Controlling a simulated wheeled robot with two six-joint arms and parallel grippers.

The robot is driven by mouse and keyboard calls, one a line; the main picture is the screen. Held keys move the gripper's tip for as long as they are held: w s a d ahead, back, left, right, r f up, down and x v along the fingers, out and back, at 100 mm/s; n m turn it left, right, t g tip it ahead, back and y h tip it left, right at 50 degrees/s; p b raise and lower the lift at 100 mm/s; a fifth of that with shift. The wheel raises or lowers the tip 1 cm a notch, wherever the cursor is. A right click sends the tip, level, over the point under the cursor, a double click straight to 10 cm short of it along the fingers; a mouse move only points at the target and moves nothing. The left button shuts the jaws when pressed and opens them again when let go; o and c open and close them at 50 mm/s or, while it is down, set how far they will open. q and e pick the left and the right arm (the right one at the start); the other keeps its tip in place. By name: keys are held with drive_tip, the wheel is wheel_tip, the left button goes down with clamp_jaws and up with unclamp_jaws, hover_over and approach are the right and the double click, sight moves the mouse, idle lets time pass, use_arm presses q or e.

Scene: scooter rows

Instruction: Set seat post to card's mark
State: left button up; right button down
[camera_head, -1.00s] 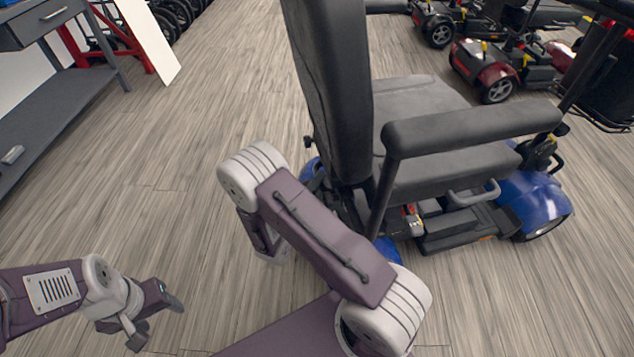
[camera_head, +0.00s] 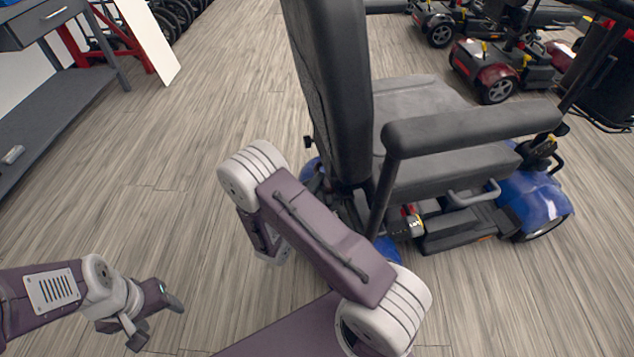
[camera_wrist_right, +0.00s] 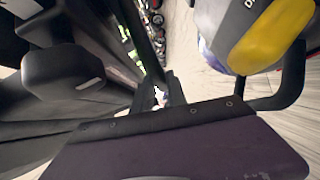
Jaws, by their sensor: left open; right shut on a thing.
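The blue scooter (camera_head: 535,198) stands right of centre with its dark seat (camera_head: 425,105) and tall backrest (camera_head: 335,90). The seat post under the seat is hidden, and I see no card with a mark. My right arm reaches to the scooter's rear; its gripper is hidden in the head view. In the right wrist view my right gripper (camera_wrist_right: 160,97) is shut on a dark scooter part, whose identity I cannot tell. A dark bar (camera_wrist_right: 138,40) runs up from near the fingertips. My left gripper (camera_head: 160,321) is open and empty above the floor at lower left.
A grey workbench (camera_head: 45,120) stands at left, with a white board (camera_head: 148,40) leaning beyond it. Other scooters, one red (camera_head: 500,68), stand at upper right. The floor (camera_head: 190,150) between bench and blue scooter is clear. A yellow-and-grey part (camera_wrist_right: 265,38) is close in the right wrist view.

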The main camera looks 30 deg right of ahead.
sight(321, 158)
wheel_tip(321, 158, up, 8)
drive_tip(key=p, duration=0.6)
drive_tip(key=shift+r, duration=0.15)
drive_tip(key=shift+w, duration=0.1)
drive_tip(key=c, duration=1.6)
unclamp_jaws()
use_arm(q)
wheel_tip(321, 158, up, 6)
drive_tip(key=shift+f, duration=0.1)
